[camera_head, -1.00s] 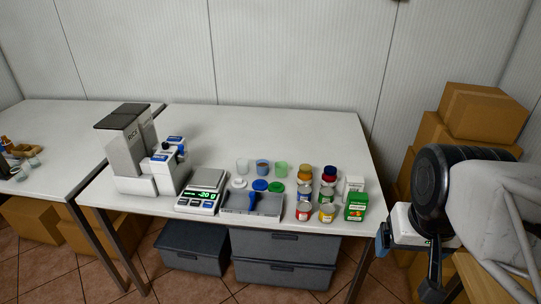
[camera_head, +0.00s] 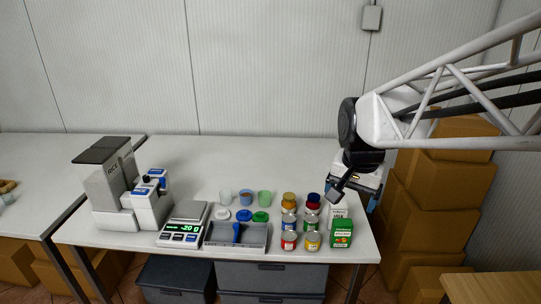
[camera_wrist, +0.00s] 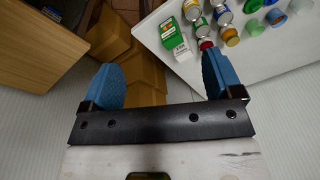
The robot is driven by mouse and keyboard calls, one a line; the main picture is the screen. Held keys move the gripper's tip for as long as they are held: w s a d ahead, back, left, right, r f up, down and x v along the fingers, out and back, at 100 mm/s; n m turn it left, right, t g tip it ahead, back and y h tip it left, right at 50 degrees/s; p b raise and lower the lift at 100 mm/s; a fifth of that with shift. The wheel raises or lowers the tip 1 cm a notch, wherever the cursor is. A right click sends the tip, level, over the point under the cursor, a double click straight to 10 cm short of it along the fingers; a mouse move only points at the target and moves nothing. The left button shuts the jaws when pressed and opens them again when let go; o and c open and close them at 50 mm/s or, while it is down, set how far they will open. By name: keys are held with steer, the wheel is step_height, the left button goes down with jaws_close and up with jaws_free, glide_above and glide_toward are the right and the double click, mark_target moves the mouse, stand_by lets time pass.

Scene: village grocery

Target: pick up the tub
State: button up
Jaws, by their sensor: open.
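Three small open tubs stand in a row on the table: a pale translucent tub (camera_head: 225,197), a blue tub (camera_head: 246,198) with brown contents, and a green tub (camera_head: 265,198). Which one is meant cannot be told. Loose lids lie in front of them: white (camera_head: 222,213), blue (camera_head: 244,215) and green (camera_head: 261,217). My gripper (camera_head: 355,199) is open and empty, to the right of the tubs near the table's right edge. In the wrist view its blue fingers (camera_wrist: 160,78) are spread, and the green tub (camera_wrist: 252,29) and blue tub (camera_wrist: 275,17) show at upper right.
The table's back is clear.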

steer(key=w+a+f+m, duration=0.1)
steer(key=w+a+m, duration=0.15)
steer(key=w, duration=0.35)
steer(key=w+a+f+m, duration=0.1)
steer(key=w+a, duration=0.2)
steer(key=w, duration=0.4)
steer(key=m+g, duration=0.2)
steer(key=m, duration=0.8)
glide_above(246, 198)
steer(key=w, duration=0.3)
step_height(246, 198, down, 24)
steer(key=shift+s+a+f, duration=0.15)
steer(key=shift+s, duration=0.05)
steer(key=shift+f, duration=0.15)
steer(key=shift+f, duration=1.15)
steer(key=shift+f, duration=0.15)
